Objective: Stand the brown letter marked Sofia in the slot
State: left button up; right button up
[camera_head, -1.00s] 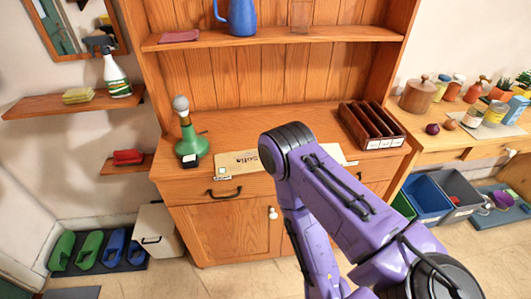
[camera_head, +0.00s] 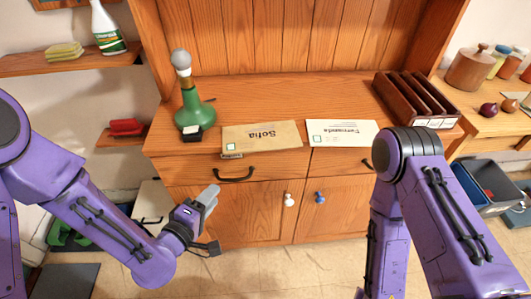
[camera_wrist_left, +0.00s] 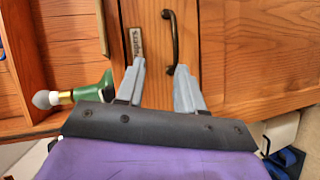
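The brown letter marked Sofia (camera_head: 262,137) lies flat on the cabinet counter at its front edge, its writing upside down in the head view. A dark brown rack (camera_head: 416,98) with several upright slots and small white labels stands at the counter's right end. My left gripper (camera_head: 211,196) is in front of the cabinet, below the letter and apart from it. In the left wrist view its two grey fingers (camera_wrist_left: 159,77) are spread with nothing between them, before the drawer front. My right arm shows at the right, but its gripper is out of view.
A white letter (camera_head: 342,133) lies right of the brown one. A green lamp-like object (camera_head: 192,108) and a small black item (camera_head: 192,133) stand to the left. A drawer handle (camera_head: 233,174) sticks out below the brown letter. The counter behind the letters is clear.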

aim_at(250, 151)
pick_arm(q)
jog(key=w+d+r+h, duration=0.1)
jog(key=w+d+r, duration=0.1)
jog(key=w+d, duration=0.1)
jog(key=w+d+r+t+h+p, duration=0.1)
jog(key=w+d+r, duration=0.1)
jog(key=d, duration=0.1)
jog(key=w+d+r+h+p, duration=0.1)
jog(key=w+d+r, duration=0.1)
jog(key=w+d, duration=0.1)
jog(key=shift+w+d+r+h, duration=0.15)
jog(key=shift+w+d+h, duration=0.2)
jog(key=shift+d, duration=0.2)
jog(key=shift+w+d, duration=0.2)
jog(key=shift+w, duration=0.05)
grip_shut()
pick_arm(e)
jog(key=shift+r, duration=0.15)
